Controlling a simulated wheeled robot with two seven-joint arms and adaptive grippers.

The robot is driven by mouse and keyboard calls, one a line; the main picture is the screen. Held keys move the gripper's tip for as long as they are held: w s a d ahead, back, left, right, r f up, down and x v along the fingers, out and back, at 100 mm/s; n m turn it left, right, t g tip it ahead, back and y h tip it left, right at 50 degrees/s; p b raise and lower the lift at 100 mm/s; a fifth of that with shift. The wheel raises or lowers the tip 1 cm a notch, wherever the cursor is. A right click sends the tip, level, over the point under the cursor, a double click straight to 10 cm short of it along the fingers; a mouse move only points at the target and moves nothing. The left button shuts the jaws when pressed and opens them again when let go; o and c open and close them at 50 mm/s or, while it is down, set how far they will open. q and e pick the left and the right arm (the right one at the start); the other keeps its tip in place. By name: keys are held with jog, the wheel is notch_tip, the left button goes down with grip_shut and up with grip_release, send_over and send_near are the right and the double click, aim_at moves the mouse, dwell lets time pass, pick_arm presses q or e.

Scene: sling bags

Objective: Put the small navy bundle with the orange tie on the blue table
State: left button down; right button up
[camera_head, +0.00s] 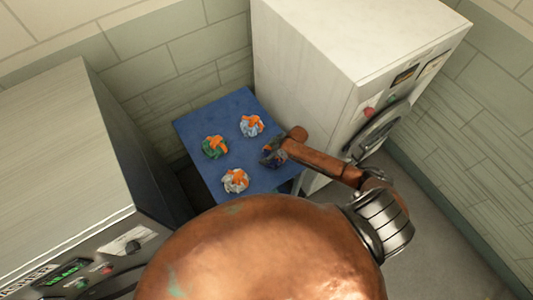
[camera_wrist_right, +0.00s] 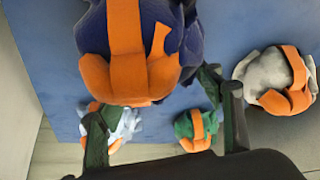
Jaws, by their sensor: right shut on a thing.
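The navy bundle (camera_head: 268,159) with the orange tie is at the right edge of the blue table (camera_head: 233,103), partly hidden by my right gripper (camera_head: 279,150). In the right wrist view the navy bundle (camera_wrist_right: 190,45) is large and close, its wide orange straps facing the camera. The two dark fingers of my right gripper (camera_wrist_right: 165,128) are on either side of it and shut on it. I cannot tell whether the bundle touches the table top or hangs just above it. My left gripper is not in view.
Green (camera_head: 213,151), light blue (camera_head: 246,130) and white (camera_head: 229,186) bundles, all with orange ties, lie on the table. A white machine (camera_head: 320,40) stands behind right, another machine (camera_head: 60,160) at left. The table's far left part is bare.

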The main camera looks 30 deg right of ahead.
jog(key=o, duration=2.1)
jog(key=shift+s, duration=0.1)
jog(key=shift+c, duration=0.2)
jog(key=v, duration=1.2)
